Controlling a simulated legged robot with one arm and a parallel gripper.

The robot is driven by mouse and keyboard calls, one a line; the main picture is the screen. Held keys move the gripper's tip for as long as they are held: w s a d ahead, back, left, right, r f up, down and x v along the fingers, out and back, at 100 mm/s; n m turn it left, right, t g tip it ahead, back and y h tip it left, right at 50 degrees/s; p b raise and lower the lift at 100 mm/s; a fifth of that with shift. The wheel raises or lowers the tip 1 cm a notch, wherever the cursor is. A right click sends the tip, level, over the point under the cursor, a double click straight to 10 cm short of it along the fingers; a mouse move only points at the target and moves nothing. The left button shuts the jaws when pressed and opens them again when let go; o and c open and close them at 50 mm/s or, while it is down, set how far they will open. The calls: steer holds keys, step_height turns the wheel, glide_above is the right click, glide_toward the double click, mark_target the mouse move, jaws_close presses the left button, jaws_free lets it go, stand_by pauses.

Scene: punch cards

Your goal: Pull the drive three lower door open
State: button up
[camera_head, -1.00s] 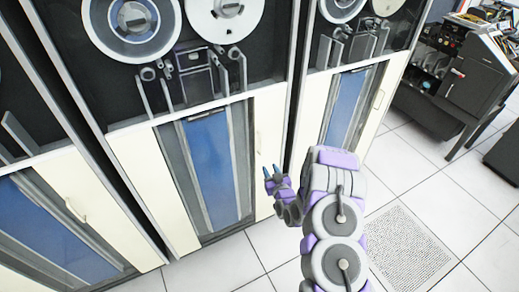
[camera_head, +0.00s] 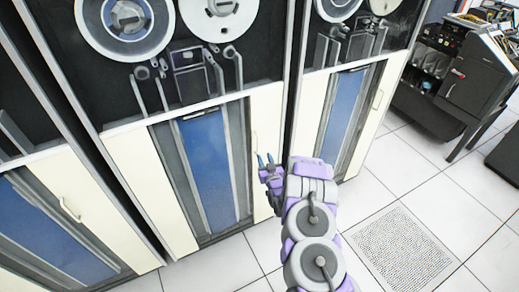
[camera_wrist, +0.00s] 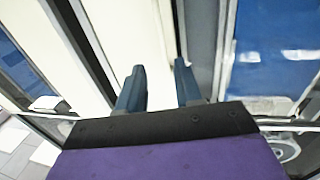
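Three tape drive cabinets show in the head view; no readable label tells which is drive three. The middle drive's lower door (camera_head: 172,214) is cream with a blue window (camera_head: 209,172) and looks shut. Its thin handle (camera_head: 256,143) is on the right strip of the door. My gripper (camera_head: 265,158) is just below the handle in the picture, its two blue fingers apart and empty. In the wrist view the fingers (camera_wrist: 158,82) are spread before a cream panel (camera_wrist: 130,35), with a blue window (camera_wrist: 275,45) to the right. No handle is clear there; I cannot tell if they touch.
The right drive's lower door (camera_head: 311,108) and the left drive's lower door (camera_head: 92,202) look shut, each with a handle. Black equipment (camera_head: 468,88) stands at the back right. The tiled floor (camera_head: 420,170) is open at right, with a perforated tile (camera_head: 402,250).

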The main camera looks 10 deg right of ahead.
mark_target(258, 147)
steer(key=w, duration=0.2)
steer(key=w+a, duration=0.1)
steer(key=w, duration=0.1)
steer(key=w+b, duration=0.1)
steer(key=w, duration=0.1)
steer(key=shift+w+a, duration=0.35)
steer(key=shift+a, duration=0.05)
steer(key=shift+w, duration=0.2)
steer(key=shift+w+d, duration=0.25)
steer(key=shift+d, duration=0.1)
steer(key=shift+a, duration=0.25)
steer(key=c, duration=0.4)
steer(key=shift+d, duration=0.1)
jaws_close()
